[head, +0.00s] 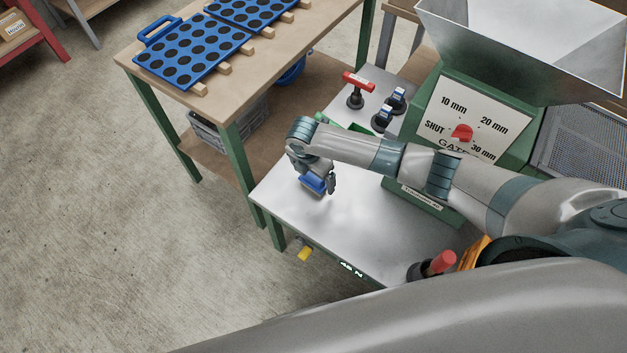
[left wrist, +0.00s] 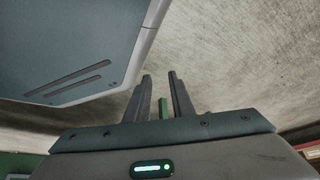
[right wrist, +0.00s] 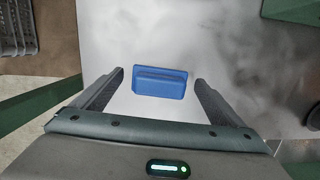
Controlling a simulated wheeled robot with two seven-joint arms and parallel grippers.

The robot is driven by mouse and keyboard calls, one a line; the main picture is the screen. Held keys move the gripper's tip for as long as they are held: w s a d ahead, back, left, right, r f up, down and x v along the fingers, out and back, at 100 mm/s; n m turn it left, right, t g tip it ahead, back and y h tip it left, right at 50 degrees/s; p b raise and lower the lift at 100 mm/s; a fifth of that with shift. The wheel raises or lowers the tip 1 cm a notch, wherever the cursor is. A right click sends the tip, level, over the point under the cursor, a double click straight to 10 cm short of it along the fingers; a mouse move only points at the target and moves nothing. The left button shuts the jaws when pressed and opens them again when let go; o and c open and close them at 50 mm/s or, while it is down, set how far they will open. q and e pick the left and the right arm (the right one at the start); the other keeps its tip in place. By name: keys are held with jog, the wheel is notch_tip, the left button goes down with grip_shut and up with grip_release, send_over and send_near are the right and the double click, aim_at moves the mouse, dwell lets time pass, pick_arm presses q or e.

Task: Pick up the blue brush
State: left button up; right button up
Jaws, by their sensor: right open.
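The blue brush (right wrist: 160,83) lies on the grey metal table in the right wrist view, its long side across the picture. It sits ahead of and between the two fingertips of my right gripper (right wrist: 159,76), which is open with a gap on either side of the brush. In the head view the brush (head: 312,184) shows under my right gripper (head: 316,186), partly covered by it. My left gripper (left wrist: 159,74) is seen only in the left wrist view; its fingers stand a little apart with nothing held between them, away from the brush.
The metal table (head: 350,235) is clear in front. A red-handled item (head: 441,262) stands at the near edge. A wooden bench (head: 135,62) holds blue trays (head: 192,52).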

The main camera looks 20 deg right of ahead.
jog(key=c, duration=1.2)
pick_arm(q)
jog(key=shift+s, duration=0.15)
pick_arm(e)
jog(key=shift+r, duration=0.1)
jog(key=shift+r, duration=0.1)
pick_arm(q)
jog(key=s+a+g+y+p, duration=0.1)
jog(key=s+a+g+p, duration=0.4)
jog(key=s, duration=0.9)
pick_arm(e)
notch_tip(320, 180, up, 4)
jog(key=shift+f, duration=0.1)
pick_arm(q)
notch_tip(320, 180, up, 10)
jog(key=p, duration=1)
jog(key=shift+s+a+t+p, duration=0.25)
jog(key=shift+a+t+p, duration=0.1)
jog(key=shift+a+t, duration=0.05)
pick_arm(e)
jog(key=shift+s+d+r, duration=0.7)
jog(key=shift+d+r, duration=0.45)
jog(key=shift+d, duration=0.65)
jog(key=shift+s+d+r, duration=0.7)
jog(key=shift+d+r, duration=0.45)
jog(key=shift+d, duration=0.7)
jog(key=shift+s+d+r, duration=0.7)
jog(key=shift+d+r, duration=0.45)
jog(key=shift+d, duration=0.65)
